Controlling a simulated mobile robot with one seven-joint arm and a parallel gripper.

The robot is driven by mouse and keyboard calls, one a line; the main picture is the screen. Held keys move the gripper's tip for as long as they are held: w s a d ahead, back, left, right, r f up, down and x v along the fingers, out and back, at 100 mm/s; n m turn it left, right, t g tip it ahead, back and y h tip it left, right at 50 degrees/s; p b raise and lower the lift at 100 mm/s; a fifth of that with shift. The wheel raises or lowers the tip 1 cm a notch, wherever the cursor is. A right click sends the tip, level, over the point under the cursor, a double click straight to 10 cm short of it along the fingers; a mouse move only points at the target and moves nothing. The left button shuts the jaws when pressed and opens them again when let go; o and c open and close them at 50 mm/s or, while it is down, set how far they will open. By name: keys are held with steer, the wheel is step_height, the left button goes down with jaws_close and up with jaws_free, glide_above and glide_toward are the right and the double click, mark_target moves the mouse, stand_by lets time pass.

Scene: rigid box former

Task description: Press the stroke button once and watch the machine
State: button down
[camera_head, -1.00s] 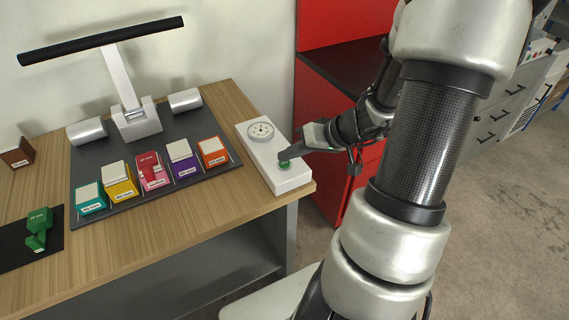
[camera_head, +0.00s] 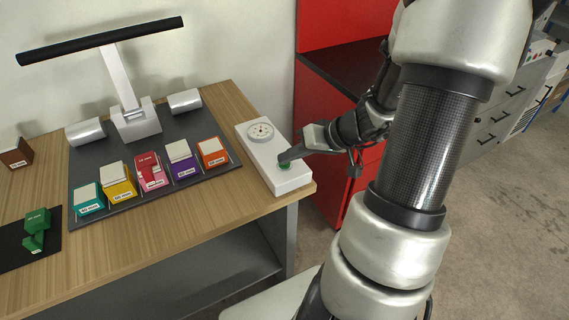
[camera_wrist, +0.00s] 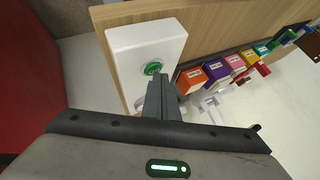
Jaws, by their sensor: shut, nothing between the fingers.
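The green stroke button (camera_head: 285,167) sits on top of a white control box (camera_head: 283,182) at the right end of the wooden table. My gripper (camera_head: 284,158) is shut and empty, pointing down at the button, with its fingertips partly covering it in the head view. In the wrist view, the green button (camera_wrist: 152,68) shows just beyond the shut fingertips (camera_wrist: 160,78). I cannot tell whether they touch it. The round dial (camera_head: 260,131) is on the same box, behind the button. The machine, a stand with a black bar (camera_head: 100,42), stands on a dark mat.
Several coloured blocks, teal, yellow, pink, purple and orange (camera_head: 212,152), stand in a row on the dark mat (camera_head: 150,200). A green piece (camera_head: 37,222) lies on a black mat at the left. A brown block (camera_head: 17,156) is behind it. A red cabinet (camera_head: 325,110) stands right of the table.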

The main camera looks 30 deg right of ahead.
mark_target(289, 165)
steer(key=shift+f, duration=0.2)
steer(key=shift+r, duration=0.15)
stand_by(0.5)
steer(key=shift+r, duration=0.8)
steer(key=shift+r+p, duration=1.15)
steer(key=shift+r, duration=1.3)
